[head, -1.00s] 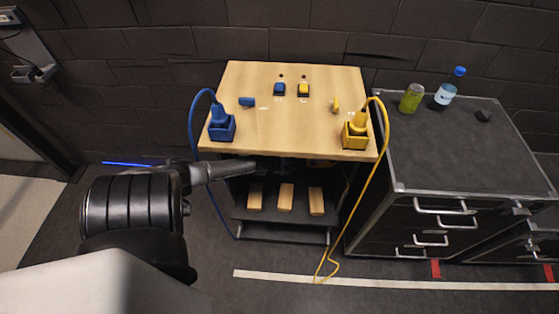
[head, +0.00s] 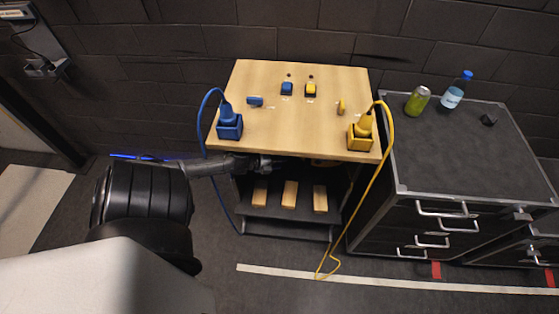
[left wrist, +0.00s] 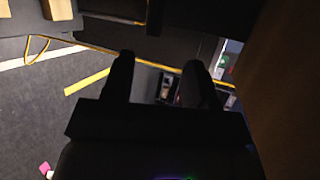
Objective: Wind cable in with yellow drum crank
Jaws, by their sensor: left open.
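A yellow boxy holder (head: 360,141) with a yellow plug-like piece (head: 364,124) stands at the table's front right corner. A yellow cable (head: 381,160) runs from it over the edge to the floor. A small upright yellow piece (head: 341,106) stands behind it; I cannot tell whether it is the crank. No drum is clearly visible. My left gripper (head: 268,163) is at the table's front edge, partly hidden under the top. In the left wrist view its fingers (left wrist: 160,75) are apart with nothing between them. My right gripper is not in view.
The wooden table (head: 290,135) also holds a blue holder (head: 229,131), a blue piece (head: 255,101), a blue button (head: 287,89) and a yellow button (head: 311,90). Wooden blocks (head: 290,195) lie on the shelf below. A dark cabinet (head: 450,150) stands right, bearing a can and bottle.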

